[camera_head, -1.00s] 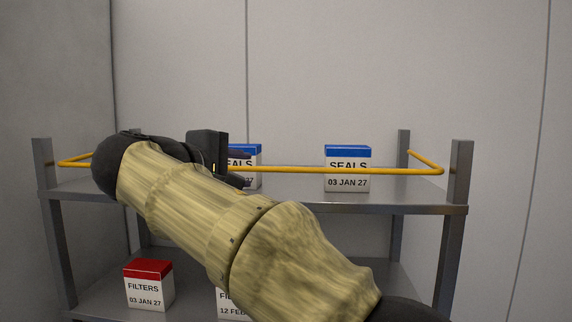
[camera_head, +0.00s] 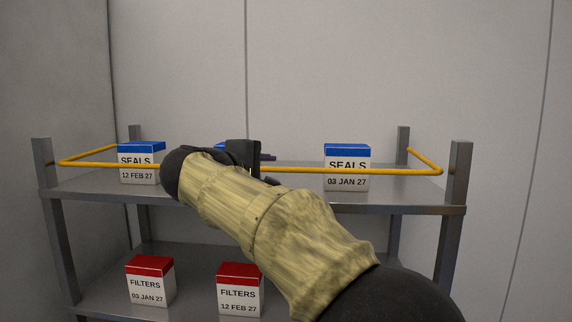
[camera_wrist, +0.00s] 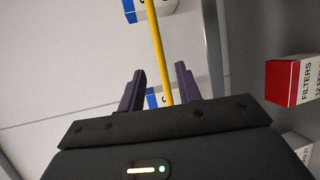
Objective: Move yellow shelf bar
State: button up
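The yellow shelf bar (camera_head: 310,170) runs across the front of the upper shelf and bends back at both ends toward the rear posts. My gripper (camera_head: 268,169) is at the middle of the bar's front run, partly hidden by my arm. In the wrist view the two dark fingers of my gripper (camera_wrist: 160,70) are apart. The yellow bar (camera_wrist: 158,45) passes between them, with a gap showing on each side.
The upper shelf (camera_head: 400,202) holds blue-topped SEALS boxes at left (camera_head: 139,165) and right (camera_head: 347,170); another behind my gripper is mostly hidden. Red-topped FILTERS boxes (camera_head: 150,283) (camera_head: 239,292) stand on the lower shelf. A grey wall (camera_head: 340,70) is behind.

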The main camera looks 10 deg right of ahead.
aim_at(284, 170)
jog(key=p+x, duration=0.3)
jog(key=x, duration=0.5)
jog(key=shift+w+d, duration=0.25)
grip_shut()
